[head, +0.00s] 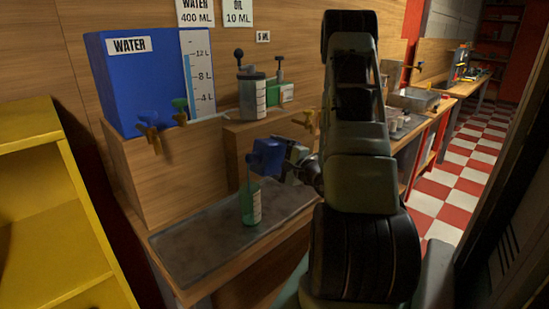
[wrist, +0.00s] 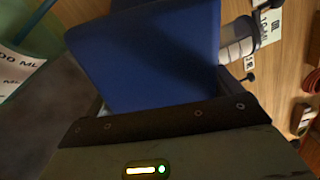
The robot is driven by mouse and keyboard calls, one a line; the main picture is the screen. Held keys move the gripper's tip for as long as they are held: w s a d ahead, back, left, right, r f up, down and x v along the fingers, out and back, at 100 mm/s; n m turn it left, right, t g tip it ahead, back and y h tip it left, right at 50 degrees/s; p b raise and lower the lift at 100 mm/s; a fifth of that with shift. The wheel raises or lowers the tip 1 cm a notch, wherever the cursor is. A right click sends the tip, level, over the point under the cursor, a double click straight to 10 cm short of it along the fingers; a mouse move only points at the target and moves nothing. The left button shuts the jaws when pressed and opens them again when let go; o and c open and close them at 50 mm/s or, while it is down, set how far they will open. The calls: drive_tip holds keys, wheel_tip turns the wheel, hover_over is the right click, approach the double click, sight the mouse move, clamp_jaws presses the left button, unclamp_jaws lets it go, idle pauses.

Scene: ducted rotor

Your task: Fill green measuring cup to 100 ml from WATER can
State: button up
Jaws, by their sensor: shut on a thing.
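My gripper (head: 284,161) is shut on a small blue can (head: 264,156), whose flat blue side (wrist: 150,55) fills the middle of the wrist view. I cannot read a label on it. The green measuring cup (head: 251,204) stands upright on the dark tray, just below the can. The can is over the cup's mouth and looks tilted; I cannot tell whether water is running. The cup also shows at the left of the wrist view (wrist: 22,62), with a white label partly reading "00 ML". The liquid level inside it cannot be read.
A large blue WATER tank (head: 128,82) with a litre gauge stands on the wooden ledge behind, with taps (head: 150,137) at its front. A clear container (head: 251,97) stands right of it. The dark tray (head: 190,243) is otherwise clear. A yellow shelf (head: 45,215) is at the left.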

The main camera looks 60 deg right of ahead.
sight(264, 141)
drive_tip(key=shift+d+r+n+b, duration=0.1)
drive_tip(key=shift+r+n+b, duration=0.15)
drive_tip(key=shift+n+b, duration=0.35)
idle(0.6)
idle(4.9)
drive_tip(key=m, duration=0.1)
drive_tip(key=f+m, duration=0.1)
drive_tip(key=m, duration=0.1)
drive_tip(key=shift+a+m, duration=0.3)
drive_tip(key=shift+a, duration=0.05)
drive_tip(key=a+r+m+p, duration=0.1)
drive_tip(key=r+p, duration=0.1)
drive_tip(key=a+r+m+p, duration=0.1)
drive_tip(key=r+m+p, duration=0.1)
drive_tip(key=a+r+m+p, duration=0.1)
drive_tip(key=r+m+p, duration=0.1)
drive_tip(key=shift+w, duration=0.35)
drive_tip(key=shift+a+r+m+p, duration=0.35)
drive_tip(key=shift+r+m+p, duration=0.15)
drive_tip(key=shift+m+p, duration=0.3)
drive_tip(key=shift+w+a, duration=0.1)
drive_tip(key=shift+f, duration=0.1)
